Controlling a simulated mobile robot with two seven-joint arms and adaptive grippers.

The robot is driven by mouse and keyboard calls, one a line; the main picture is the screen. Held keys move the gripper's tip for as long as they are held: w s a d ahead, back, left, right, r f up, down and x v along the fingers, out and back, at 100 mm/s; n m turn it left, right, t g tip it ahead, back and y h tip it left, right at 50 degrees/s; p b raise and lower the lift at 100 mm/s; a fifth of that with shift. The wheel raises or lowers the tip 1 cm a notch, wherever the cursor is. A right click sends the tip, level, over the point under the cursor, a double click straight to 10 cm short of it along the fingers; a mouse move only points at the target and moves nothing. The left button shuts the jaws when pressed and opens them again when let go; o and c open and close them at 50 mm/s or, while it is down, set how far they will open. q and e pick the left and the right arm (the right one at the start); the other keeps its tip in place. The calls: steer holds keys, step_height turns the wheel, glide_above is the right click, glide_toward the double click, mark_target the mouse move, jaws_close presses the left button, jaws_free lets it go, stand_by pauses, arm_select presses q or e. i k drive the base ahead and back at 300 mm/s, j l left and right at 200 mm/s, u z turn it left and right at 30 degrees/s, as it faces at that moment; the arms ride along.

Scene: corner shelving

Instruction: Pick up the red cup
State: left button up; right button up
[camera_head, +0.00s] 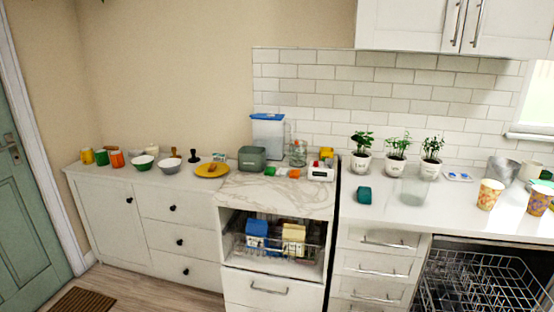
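An orange-red cup (117,159) stands on the white counter at the far left in the head view. It is the closest match to a red cup that I can see, and it looks upright. A green cup (101,157) stands just left of it, with a yellow cup (87,155) further left. Neither of my grippers shows in the view, so I cannot see how they stand relative to the cup.
A green bowl (142,162), a grey-white bowl (169,165) and a yellow plate (212,170) lie right of the cups. An open dishwasher rack (475,285) is at lower right. Patterned cups (490,194) stand on the right counter. Floor shows at lower left.

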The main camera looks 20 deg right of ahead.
mark_target(490, 190)
steer(key=i+z, duration=0.15)
steer(key=z, duration=0.25)
steer(key=i+z, duration=0.15)
steer(key=z, duration=0.25)
steer(key=i+j+z, duration=0.15)
steer(key=z, duration=0.25)
steer(key=i+j+z, duration=0.1)
steer(key=z, duration=0.3)
steer(key=i+j+z, duration=0.1)
steer(key=j+z, duration=0.15)
steer(key=z, duration=0.15)
